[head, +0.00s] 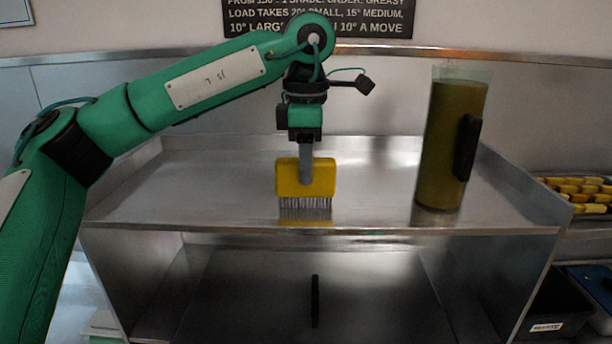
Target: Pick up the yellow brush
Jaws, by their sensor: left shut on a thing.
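I cannot tell whether the bristles touch the counter. My right gripper is not in view.
A tall clear jug (445,140) of brownish liquid with a black handle stands on the counter to the right. A tray of yellow food pieces (580,190) is at the far right. A raised rim borders the counter's back and sides. The counter's left part is clear.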

